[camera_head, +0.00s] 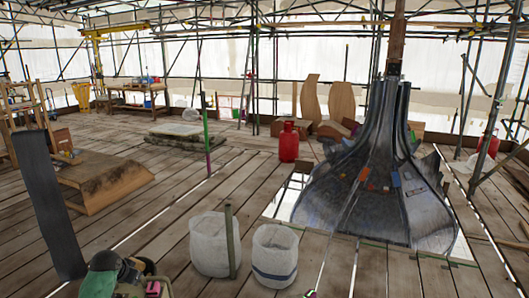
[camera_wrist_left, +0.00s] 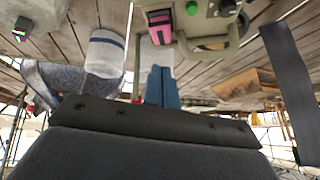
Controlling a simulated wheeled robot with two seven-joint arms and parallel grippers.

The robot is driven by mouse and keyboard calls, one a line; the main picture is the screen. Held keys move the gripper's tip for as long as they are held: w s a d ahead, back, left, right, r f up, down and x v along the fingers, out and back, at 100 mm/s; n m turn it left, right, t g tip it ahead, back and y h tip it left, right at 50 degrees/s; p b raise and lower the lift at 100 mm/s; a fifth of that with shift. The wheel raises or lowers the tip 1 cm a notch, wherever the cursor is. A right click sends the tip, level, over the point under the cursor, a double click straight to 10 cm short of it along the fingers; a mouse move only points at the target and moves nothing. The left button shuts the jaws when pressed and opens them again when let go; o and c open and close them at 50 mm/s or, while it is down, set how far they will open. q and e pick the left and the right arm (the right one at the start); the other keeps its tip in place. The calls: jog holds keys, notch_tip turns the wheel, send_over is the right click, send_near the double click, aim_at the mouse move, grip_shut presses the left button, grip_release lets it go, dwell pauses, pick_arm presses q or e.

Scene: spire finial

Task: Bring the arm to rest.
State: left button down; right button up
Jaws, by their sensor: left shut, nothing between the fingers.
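My left gripper (camera_wrist_left: 161,70) shows in the left wrist view as two blue fingers side by side, closed together with nothing held, above the dark wrist body at the bottom of that view. The left arm and gripper cannot be made out in the head view. My right gripper is in neither view. A large dark flared spire (camera_head: 385,185) stands at the right in the head view, and a grey flared shape, apparently its lower part, is at the left in the wrist view (camera_wrist_left: 65,82).
Two white buckets (camera_head: 214,245) (camera_head: 275,255) stand on the plank floor, front middle. A dark strip (camera_head: 48,205) is at the left, also seen in the wrist view (camera_wrist_left: 290,90). An olive device (camera_wrist_left: 215,25) and a red canister (camera_head: 288,142) show. Bare planks lie between.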

pick_arm(q)
jog(key=s+d+f+n+g, duration=0.1)
jog(key=s+d+f, duration=0.2)
jog(key=s+d, duration=2.1)
jog(key=s+d+f+g, duration=0.1)
jog(key=s+d+f, duration=0.1)
jog(key=s, duration=0.6)
jog(key=s+d+f+g, duration=0.1)
jog(key=s+f, duration=0.3)
jog(key=s, duration=0.4)
jog(key=s+d+f+g+h, duration=0.1)
jog(key=s+d+f+g, duration=0.1)
jog(key=s, duration=0.7)
jog(key=shift+d+f, duration=0.65)
jog(key=shift+f, duration=0.2)
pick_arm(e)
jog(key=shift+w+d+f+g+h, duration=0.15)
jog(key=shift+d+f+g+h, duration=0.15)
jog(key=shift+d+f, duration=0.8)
